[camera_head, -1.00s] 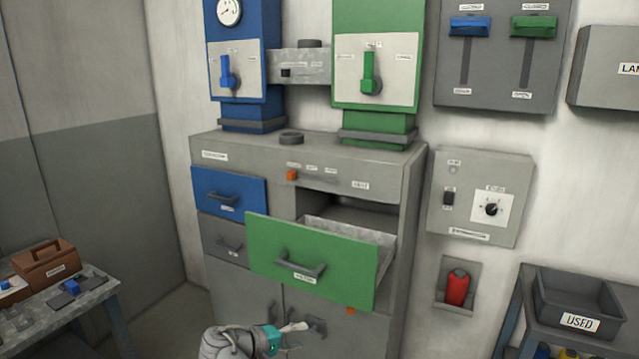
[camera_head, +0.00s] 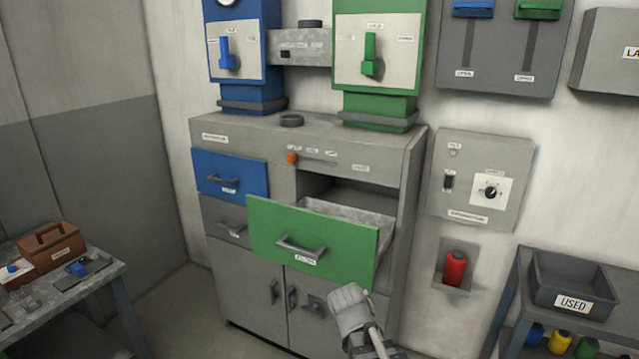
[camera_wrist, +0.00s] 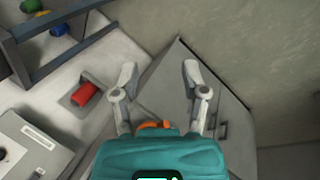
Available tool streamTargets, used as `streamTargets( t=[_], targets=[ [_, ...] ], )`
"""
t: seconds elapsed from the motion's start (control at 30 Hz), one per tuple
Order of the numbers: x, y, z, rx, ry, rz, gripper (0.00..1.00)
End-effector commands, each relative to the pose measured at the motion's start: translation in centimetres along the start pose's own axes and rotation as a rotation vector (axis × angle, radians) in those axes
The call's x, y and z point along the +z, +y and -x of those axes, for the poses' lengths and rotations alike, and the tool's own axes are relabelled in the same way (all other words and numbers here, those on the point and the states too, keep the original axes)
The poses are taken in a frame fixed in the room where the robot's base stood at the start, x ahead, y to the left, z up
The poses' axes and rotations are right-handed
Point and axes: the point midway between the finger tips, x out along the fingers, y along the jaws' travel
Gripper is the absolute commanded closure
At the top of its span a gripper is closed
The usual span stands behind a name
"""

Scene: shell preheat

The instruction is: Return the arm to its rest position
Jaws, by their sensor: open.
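My gripper shows in the wrist view (camera_wrist: 159,72) with its two grey fingers spread apart and nothing between them. Its teal body fills the bottom of that view. In the head view my grey arm is low in the middle, in front of the cabinet's lower right and below the green drawer; the fingers cannot be made out there. The green drawer (camera_head: 342,240) is pulled out of the grey cabinet (camera_head: 235,280), and the part of its inside that shows looks bare. The blue drawer (camera_head: 229,178) is tilted or slightly out above a grey drawer.
A red bottle (camera_head: 454,268) sits in a wall niche, also seen in the wrist view (camera_wrist: 84,94). A shelf with a USED bin (camera_head: 575,285) is at the right. A workbench (camera_head: 60,300) with a brown toolbox (camera_head: 48,250) is at the left. Bare floor lies between bench and cabinet.

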Motion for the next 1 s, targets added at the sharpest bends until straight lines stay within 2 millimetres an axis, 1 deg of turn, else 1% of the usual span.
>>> streamTargets(
  t=[0.03,0.2,0.43,0.63,1.0],
  targets=[
    [0.6,0.6,-0.3,-0.041,-0.005,-0.024,0.43],
    [1.8,1.8,-1.3,-0.187,-0.010,-0.099,0.43],
    [2.8,2.9,-1.9,-0.336,-0.003,-0.179,0.43],
    [3.0,3.0,-1.9,-0.384,0.002,-0.205,0.43],
    [3.0,3.0,-1.9,-0.386,0.002,-0.205,0.43]
  ],
)
